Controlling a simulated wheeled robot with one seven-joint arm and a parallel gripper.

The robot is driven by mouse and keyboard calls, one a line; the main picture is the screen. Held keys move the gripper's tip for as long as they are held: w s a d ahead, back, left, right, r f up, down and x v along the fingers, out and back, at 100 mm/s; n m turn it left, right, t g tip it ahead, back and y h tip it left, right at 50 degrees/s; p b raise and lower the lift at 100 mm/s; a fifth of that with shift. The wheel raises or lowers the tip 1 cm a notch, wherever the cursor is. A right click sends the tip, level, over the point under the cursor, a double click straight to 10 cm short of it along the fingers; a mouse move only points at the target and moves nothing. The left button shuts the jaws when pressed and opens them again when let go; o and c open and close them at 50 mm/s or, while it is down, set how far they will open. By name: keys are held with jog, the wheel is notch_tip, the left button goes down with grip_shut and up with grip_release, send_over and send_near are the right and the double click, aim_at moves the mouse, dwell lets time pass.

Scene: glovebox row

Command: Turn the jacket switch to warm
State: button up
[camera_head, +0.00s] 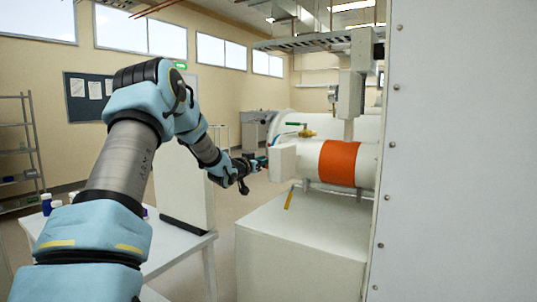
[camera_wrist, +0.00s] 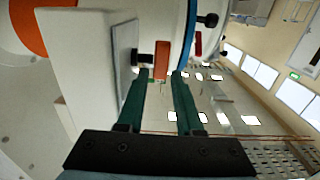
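The jacket switch shows in the wrist view as a small red-orange lever (camera_wrist: 161,60) on a black stub, on a grey plate (camera_wrist: 124,46) fixed to the white box (camera_wrist: 85,75). The white box (camera_head: 283,162) sits at the end of a cylinder with an orange jacket band (camera_head: 338,163). My gripper (camera_head: 262,163) is at the left face of that box. In the wrist view its green fingers (camera_wrist: 160,80) are apart, with the lever between their tips and small gaps beside it. I cannot read any label or the switch's setting.
A white bench (camera_head: 290,245) stands below the cylinder, and a green-handled valve (camera_head: 303,131) rises behind the box. A large white panel (camera_head: 460,150) closes off the right side. A white table (camera_head: 180,245) stands under my arm at the left.

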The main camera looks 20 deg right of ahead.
jog(key=shift+p+x, duration=0.35)
jog(key=shift+x, duration=1)
jog(key=shift+c, duration=0.2)
grip_shut()
